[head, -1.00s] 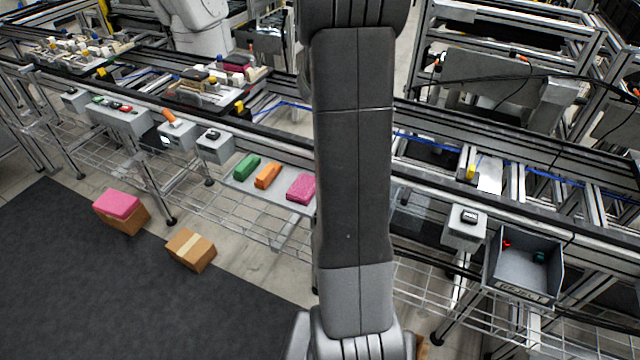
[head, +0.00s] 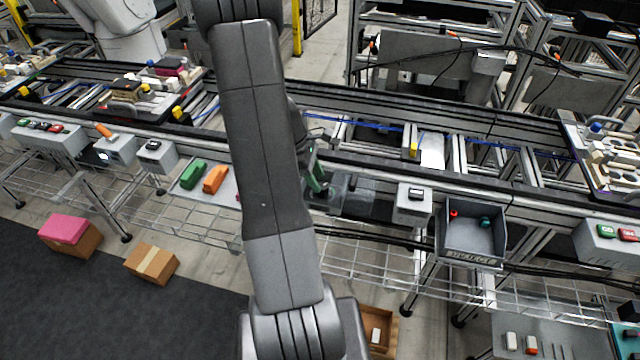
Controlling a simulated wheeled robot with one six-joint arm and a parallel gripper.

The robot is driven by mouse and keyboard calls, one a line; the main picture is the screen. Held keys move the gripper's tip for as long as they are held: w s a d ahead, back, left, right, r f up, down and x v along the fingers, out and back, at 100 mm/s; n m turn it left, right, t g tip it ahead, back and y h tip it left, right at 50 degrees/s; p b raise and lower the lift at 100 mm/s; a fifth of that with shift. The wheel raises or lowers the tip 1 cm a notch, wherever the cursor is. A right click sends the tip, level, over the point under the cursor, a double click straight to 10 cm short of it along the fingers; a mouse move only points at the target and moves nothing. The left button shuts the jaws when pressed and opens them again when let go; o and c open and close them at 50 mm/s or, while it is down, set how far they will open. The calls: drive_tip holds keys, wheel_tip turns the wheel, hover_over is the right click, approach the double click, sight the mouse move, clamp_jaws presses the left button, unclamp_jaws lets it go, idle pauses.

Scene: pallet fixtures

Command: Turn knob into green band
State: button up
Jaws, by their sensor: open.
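No green band around a knob can be made out, and I cannot tell which control is the task's knob. A grey box with a dark control on top (head: 415,194) stands right of my gripper. A similar grey box (head: 154,146) is at left. Beside it, a box has an orange handle (head: 104,130) and a small round white face (head: 104,156). My gripper (head: 318,178) shows partly behind my arm, at the conveyor's front edge, apart from these boxes. It is open, with nothing seen between its fingers.
Green (head: 194,175) and orange (head: 215,179) blocks lie on a shelf. A grey bin (head: 473,232) holds small red and teal pieces. A button box (head: 611,238) is at far right. Cartons (head: 152,264) lie on the floor. The dark mat (head: 110,315) has free room.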

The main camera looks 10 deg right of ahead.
sight(321, 185)
drive_tip(key=shift+x, duration=1.75)
drive_tip(key=c, duration=0.7)
drive_tip(key=shift+w+m+g, duration=0.1)
drive_tip(key=shift+m+g, duration=0.2)
drive_tip(key=shift+m, duration=0.5)
drive_tip(key=o, duration=0.7)
